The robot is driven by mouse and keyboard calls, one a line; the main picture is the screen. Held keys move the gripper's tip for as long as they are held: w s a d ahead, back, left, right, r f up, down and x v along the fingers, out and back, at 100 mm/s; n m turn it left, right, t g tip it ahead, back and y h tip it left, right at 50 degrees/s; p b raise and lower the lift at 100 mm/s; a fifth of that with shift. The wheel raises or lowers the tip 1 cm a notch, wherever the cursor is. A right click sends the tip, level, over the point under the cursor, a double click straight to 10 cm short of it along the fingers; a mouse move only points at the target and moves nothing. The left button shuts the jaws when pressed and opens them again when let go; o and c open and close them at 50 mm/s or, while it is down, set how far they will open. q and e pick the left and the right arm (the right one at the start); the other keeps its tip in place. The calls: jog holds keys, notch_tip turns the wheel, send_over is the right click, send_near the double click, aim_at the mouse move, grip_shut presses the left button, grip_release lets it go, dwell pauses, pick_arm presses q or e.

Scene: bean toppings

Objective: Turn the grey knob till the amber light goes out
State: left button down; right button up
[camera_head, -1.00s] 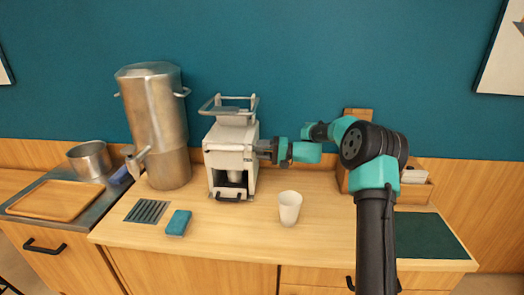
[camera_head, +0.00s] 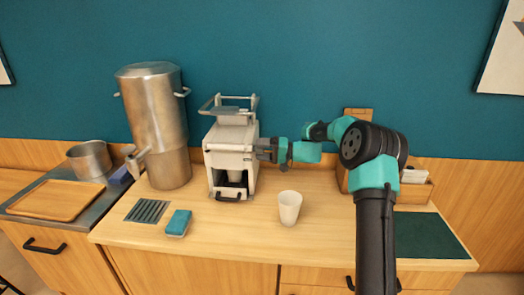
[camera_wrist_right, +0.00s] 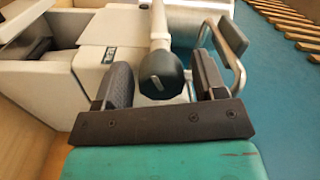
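The white machine (camera_head: 222,160) stands upright on the counter against the teal wall. In the right wrist view, a dark grey knob (camera_wrist_right: 161,75) with a short pale mark sticks out from the machine on a light stem. My right gripper (camera_head: 264,150) is at the machine's right side. In the wrist view its fingers (camera_wrist_right: 160,84) stand on either side of the knob, with narrow gaps showing, so it looks open around it. In the head view the gripper hides the knob. I cannot make out the amber light in either view. My left gripper is not in view.
A white cup (camera_head: 289,207) stands in front of the gripper. A blue sponge (camera_head: 178,222) and a drain grate (camera_head: 147,211) are at the front left. A tall metal urn (camera_head: 155,125) stands left of the machine. A wooden box (camera_head: 412,193) is behind my right arm.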

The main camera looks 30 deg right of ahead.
jog(key=shift+o, duration=0.4)
jog(key=shift+d, duration=0.1)
jog(key=v, duration=1.7)
jog(key=shift+s, duration=0.2)
jog(key=shift+w+r, duration=0.1)
